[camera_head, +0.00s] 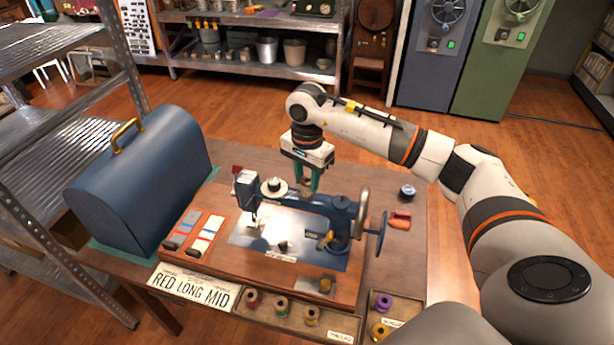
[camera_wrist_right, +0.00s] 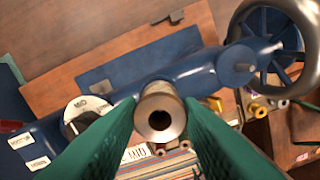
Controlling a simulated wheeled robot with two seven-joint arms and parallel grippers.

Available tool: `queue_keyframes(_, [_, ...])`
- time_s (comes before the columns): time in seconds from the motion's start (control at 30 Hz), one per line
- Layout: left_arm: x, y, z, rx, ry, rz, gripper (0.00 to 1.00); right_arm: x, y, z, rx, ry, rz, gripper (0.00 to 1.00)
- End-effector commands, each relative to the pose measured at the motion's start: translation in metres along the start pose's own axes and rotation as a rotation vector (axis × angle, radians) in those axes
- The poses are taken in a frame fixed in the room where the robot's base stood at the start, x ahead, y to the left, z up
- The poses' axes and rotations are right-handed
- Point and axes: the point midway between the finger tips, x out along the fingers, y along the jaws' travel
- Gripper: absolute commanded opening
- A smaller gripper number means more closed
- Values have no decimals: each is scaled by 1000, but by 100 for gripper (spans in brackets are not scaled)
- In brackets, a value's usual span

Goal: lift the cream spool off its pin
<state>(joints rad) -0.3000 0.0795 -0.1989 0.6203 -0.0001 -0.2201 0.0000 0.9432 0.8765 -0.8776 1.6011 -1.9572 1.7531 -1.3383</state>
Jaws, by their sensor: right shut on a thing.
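The blue sewing machine (camera_head: 315,204) stands on a wooden base. My right gripper (camera_head: 308,186) points down at the back of the machine's arm, its green fingers shut on the cream spool. In the right wrist view the spool (camera_wrist_right: 162,110) sits between the green fingers (camera_wrist_right: 160,125), end-on, with a dark hole in its middle. No pin shows in that hole. I cannot tell whether the spool's lower end is still around a pin. My left gripper is not in view.
A white dial (camera_wrist_right: 88,112) reading MID and a handwheel (camera_wrist_right: 265,40) flank the gripper. A blue domed case (camera_head: 150,175) stands at left. Trays with coloured spools (camera_head: 282,305) lie in front.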

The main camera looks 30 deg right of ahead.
Motion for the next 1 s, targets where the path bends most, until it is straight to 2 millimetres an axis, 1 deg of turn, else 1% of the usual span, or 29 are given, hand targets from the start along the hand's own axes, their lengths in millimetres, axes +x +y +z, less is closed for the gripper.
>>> queue_keyframes(0.27, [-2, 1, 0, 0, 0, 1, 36, -2, 0, 0, 0, 0, 0, 22])
queue_keyframes(1.0, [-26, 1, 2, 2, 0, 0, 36, -46, 0, 0, 0, 0, 0, 22])
